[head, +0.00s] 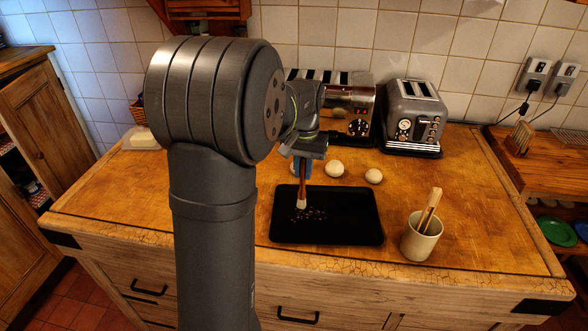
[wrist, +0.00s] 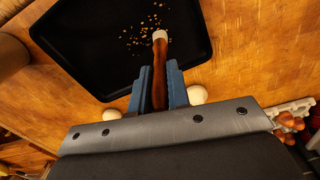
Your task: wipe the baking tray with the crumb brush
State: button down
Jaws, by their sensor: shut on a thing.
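The black baking tray (head: 345,222) lies flat on the wooden worktop, and it also shows in the wrist view (wrist: 95,60). Brown crumbs (head: 310,214) are scattered on its left part; they show in the wrist view (wrist: 150,22) too. My gripper (head: 302,168) is above the tray's back left part, shut on the brown handle of the crumb brush (head: 301,190). The brush points downward with its pale tip close to the crumbs; I cannot tell whether it touches the tray. In the wrist view, the blue fingers (wrist: 159,88) stand either side of the handle (wrist: 160,70).
Several pale eggs, one of them in the middle (head: 334,169), lie behind the tray. A cup (head: 420,240) with wooden utensils stands to its right. Two toasters, one at the right (head: 415,115), stand at the back. The worktop's front left is partly hidden by my arm.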

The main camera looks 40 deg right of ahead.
jog(key=s+d, duration=0.5)
jog(key=d, duration=0.1)
notch_tip(320, 180, up, 7)
jog(key=shift+a, duration=0.15)
dwell(0.8)
jog(key=shift+w+f, duration=0.1)
jog(key=w+a+n, duration=0.5)
jog(key=w+a, duration=1.2)
jog(key=a, duration=0.2)
jog(key=w+a+r+n, duration=0.1)
jog(key=w+a+n, duration=0.1)
jog(key=a, duration=1.2)
jog(key=w+a+r+n, duration=0.1)
jog(key=w+a+n, duration=0.2)
jog(key=a, duration=1.1)
jog(key=shift+w, duration=0.85)
